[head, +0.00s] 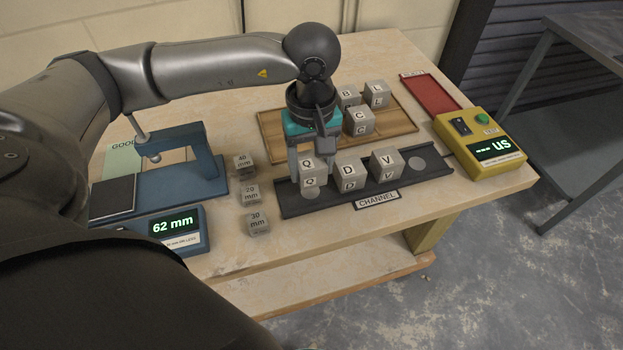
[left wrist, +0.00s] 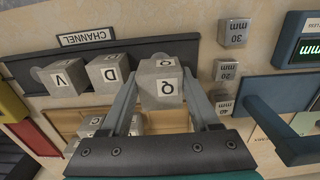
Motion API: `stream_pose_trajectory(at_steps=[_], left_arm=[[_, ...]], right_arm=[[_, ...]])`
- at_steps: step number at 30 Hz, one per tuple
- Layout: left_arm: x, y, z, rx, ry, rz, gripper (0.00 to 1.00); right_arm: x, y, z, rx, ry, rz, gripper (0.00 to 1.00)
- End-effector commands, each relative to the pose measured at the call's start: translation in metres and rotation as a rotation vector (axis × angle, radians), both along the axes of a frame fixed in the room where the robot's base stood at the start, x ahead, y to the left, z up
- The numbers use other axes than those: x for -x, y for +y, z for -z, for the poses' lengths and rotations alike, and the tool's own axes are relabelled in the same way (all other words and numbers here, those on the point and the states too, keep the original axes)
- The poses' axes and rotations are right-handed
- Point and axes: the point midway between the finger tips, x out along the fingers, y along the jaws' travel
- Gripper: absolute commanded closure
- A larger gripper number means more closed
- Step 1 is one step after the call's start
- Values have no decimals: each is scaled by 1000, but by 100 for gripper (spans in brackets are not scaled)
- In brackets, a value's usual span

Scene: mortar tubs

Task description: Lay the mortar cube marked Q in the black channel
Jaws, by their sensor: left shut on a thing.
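The grey mortar cube marked Q (head: 309,172) is between the fingers of my left gripper (head: 314,160), which is shut on it. It is over the left part of the black channel (head: 432,171); I cannot tell whether it touches the channel floor. The Q cube (left wrist: 161,85) also shows between the two fingers of the left gripper (left wrist: 160,95) in the left wrist view. Cubes marked D (head: 347,172) and V (head: 387,164) sit in the channel to the right of Q. A pale round disc shows in the channel below Q. My right gripper is not in view.
A wooden tray (head: 272,128) behind the channel holds several cubes, including C (head: 359,121). Small blocks marked 40 mm (head: 243,162), 20 mm (head: 250,192) and 30 mm (head: 259,222) lie left of the channel. A blue gauge (head: 170,182), yellow meter (head: 480,143) and red tray (head: 431,95) stand around.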

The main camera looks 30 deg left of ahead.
Motion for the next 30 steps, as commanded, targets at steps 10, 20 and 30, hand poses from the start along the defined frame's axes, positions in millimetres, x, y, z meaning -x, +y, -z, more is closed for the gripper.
stream_pose_trajectory(at_steps=[10, 20, 30], left_arm=[[0, 0, 42, 0, 1, 0, 100], [0, 0, 45, 1, -1, 0, 100], [0, 0, 45, 0, 1, 0, 8]], right_arm=[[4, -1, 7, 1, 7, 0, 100], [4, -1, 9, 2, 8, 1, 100], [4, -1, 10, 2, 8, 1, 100]])
